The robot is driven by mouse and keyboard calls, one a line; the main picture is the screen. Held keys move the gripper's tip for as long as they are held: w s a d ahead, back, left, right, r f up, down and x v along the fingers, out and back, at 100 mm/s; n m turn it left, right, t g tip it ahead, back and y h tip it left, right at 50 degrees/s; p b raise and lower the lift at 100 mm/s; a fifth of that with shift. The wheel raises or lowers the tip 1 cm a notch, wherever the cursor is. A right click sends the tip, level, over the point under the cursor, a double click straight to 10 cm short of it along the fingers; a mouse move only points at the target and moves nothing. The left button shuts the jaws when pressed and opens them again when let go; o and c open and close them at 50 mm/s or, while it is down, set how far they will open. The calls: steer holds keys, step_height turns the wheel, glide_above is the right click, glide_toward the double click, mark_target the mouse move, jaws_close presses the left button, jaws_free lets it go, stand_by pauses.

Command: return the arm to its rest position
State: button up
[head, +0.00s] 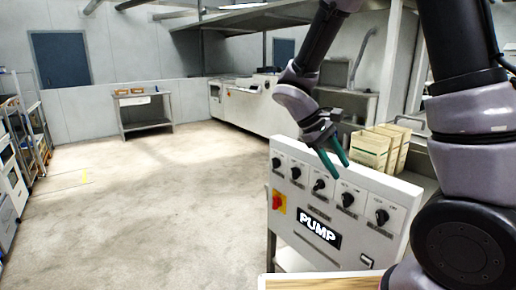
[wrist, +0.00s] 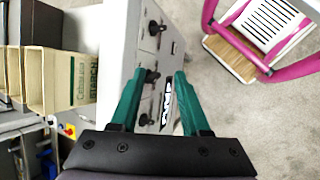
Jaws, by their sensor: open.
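My gripper (head: 335,157) has teal fingers and hangs from my arm just in front of the upper part of the pump control panel (head: 288,218). In the wrist view the two fingers (wrist: 160,80) are spread apart with nothing held between them. The panel (wrist: 121,50) with its black knobs lies beyond the fingertips there. In the head view the fingers overlap the panel's top edge near the middle knob (head: 319,186); I cannot tell whether they touch it. My arm reaches in from the upper right.
Beige cartons (head: 371,149) stand behind the panel. A red and yellow switch (head: 278,202) is on its left side. A metal table (head: 146,124) stands far back. Shelving (head: 24,135) lines the left wall. The floor (head: 150,205) between is clear. A pink-framed stand (wrist: 262,35) shows in the wrist view.

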steer(key=s+d+r+m+t+y, duration=0.2)
steer(key=s+r+m+t+y, duration=0.2)
steer(key=r, duration=0.5)
steer(key=s+d+r+m+t+y, duration=0.1)
steer(key=s+r+m+t+y, duration=0.3)
steer(key=r, duration=0.6)
steer(key=s+m, duration=0.1)
steer(key=m, duration=0.1)
steer(key=shift+d+r+m+y, duration=0.25)
steer(key=shift+d+m+y, duration=0.1)
steer(key=shift+m+y, duration=0.05)
steer(key=shift+w, duration=0.1)
stand_by(0.4)
